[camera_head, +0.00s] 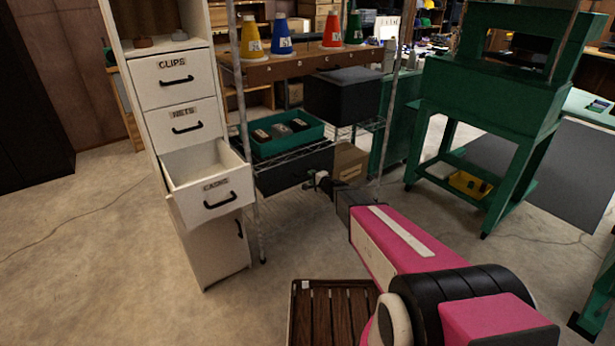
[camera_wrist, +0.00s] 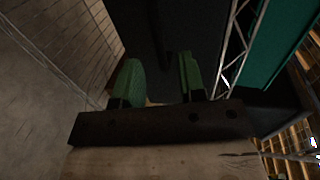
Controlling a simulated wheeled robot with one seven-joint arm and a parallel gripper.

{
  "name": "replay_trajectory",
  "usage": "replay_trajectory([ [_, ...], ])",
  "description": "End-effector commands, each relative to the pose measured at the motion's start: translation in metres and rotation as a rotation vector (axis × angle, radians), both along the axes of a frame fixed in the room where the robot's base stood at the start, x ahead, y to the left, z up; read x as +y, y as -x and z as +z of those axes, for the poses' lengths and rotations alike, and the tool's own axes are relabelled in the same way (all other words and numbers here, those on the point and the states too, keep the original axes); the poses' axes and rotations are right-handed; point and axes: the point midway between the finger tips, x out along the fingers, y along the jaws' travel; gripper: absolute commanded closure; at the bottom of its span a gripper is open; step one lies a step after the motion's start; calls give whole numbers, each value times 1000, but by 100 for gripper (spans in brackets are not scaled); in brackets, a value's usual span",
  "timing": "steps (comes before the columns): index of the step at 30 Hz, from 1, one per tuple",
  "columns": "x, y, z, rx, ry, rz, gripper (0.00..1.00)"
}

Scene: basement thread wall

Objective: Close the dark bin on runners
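A dark bin (camera_head: 288,173) hangs under the wire shelf, below the teal tray, in the head view. Its right end is close to my gripper (camera_head: 320,184), and how far it sticks out is hard to tell. In the wrist view a large dark surface (camera_wrist: 180,35), probably the bin, fills the space beyond my gripper (camera_wrist: 158,80). The two green fingertips stand apart with nothing visible between them, so my gripper is open. Whether a fingertip touches the dark surface cannot be told. The bin's runners are not clearly visible.
A teal tray (camera_head: 285,136) with dark items and a dark box (camera_head: 342,95) sit on the wire rack. A cardboard box (camera_head: 350,162) is behind my gripper. A white cabinet drawer (camera_head: 212,186) stands open at left. A slatted brown crate (camera_head: 330,312) lies on the floor.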

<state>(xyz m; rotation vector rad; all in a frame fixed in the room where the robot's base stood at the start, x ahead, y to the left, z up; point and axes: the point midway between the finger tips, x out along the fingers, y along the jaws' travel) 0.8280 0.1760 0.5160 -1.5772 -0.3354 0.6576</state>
Motion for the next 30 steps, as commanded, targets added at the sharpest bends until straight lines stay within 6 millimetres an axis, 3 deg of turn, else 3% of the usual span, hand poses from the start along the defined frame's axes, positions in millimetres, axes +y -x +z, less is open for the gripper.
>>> replay_trajectory([
  [1,-7,12,4,1,1,-2,63],
  [6,-22,31,9,0,-1,0,63],
  [22,-25,42,14,-4,18,24,63],
  [26,-22,62,22,-9,80,99,63],
  [30,-19,97,32,-2,196,230,63],
])
